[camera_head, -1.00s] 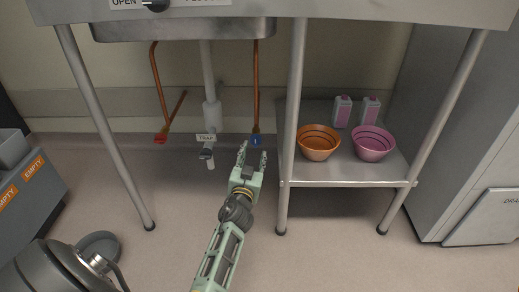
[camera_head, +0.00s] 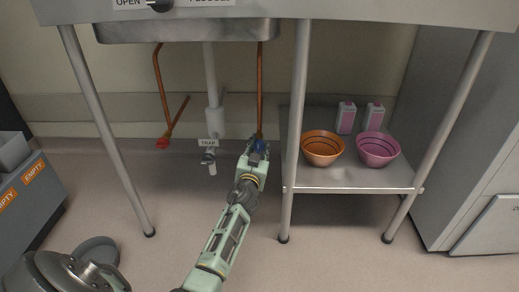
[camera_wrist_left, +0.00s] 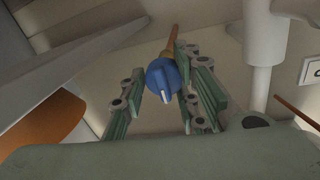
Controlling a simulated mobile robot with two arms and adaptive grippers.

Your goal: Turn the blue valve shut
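The blue valve (camera_wrist_left: 162,80) is a round knob with a pale raised bar, on the end of a copper pipe (camera_head: 260,90) under the sink. My left gripper (camera_head: 256,152) has reached it from below and the front. In the left wrist view the knob shows between the fingertips of my left gripper (camera_wrist_left: 160,95). The fingers are apart, with a gap on the left of the knob; the right finger looks close to it, and I cannot tell if it touches. In the head view the gripper partly hides the valve. My right gripper is not in view.
A red valve (camera_head: 162,143) ends another copper pipe on the left. The white drain pipe (camera_head: 215,120) with a trap label (camera_head: 208,142) hangs between them. A table leg (camera_head: 293,130) and a shelf (camera_head: 350,177) with an orange bowl (camera_head: 322,148) and pink bowl (camera_head: 377,149) stand close right.

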